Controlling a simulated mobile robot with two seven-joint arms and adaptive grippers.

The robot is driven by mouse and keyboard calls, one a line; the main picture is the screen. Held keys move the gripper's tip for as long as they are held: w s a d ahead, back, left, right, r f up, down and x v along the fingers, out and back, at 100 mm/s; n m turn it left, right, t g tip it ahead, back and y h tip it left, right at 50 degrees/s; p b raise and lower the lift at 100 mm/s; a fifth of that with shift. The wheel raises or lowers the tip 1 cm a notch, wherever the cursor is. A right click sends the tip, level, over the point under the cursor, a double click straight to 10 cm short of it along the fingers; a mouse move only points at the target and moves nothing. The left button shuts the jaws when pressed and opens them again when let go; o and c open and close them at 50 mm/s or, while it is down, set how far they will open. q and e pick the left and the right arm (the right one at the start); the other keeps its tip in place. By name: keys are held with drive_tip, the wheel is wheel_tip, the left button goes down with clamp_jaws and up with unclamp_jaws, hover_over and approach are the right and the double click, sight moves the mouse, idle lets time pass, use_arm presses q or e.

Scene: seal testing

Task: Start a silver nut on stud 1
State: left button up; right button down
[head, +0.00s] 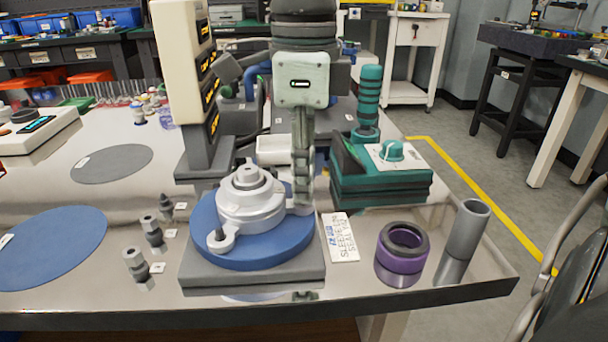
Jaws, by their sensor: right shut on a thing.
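A light grey metal housing (248,200) with stepped round tiers sits on a blue disc (270,258) on a dark square base (250,282). A lug at its front left carries a short dark stud (218,235). I cannot read any stud number. My right gripper (303,200) comes down from the top at the housing's right side, seen edge-on. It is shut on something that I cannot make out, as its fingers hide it. No loose silver nut shows clearly. My left gripper is not in view.
Several small grey fittings (152,231) stand left of the base. To the right are a lettered white card (340,238), a purple ring (401,262), a grey tube (467,230) and a green device (380,187). The table's front edge is close. A flat blue mat (50,250) lies left.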

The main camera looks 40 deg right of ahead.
drive_tip(key=shift+s+f, duration=0.15)
drive_tip(key=shift+m+b, duration=0.75)
drive_tip(key=shift+m, duration=0.15)
drive_tip(key=c, duration=1.3)
unclamp_jaws()
drive_tip(key=shift+c, duration=0.2)
wheel_tip(320, 180, up, 9)
drive_tip(key=p, duration=0.6)
drive_tip(key=shift+p, duration=0.35)
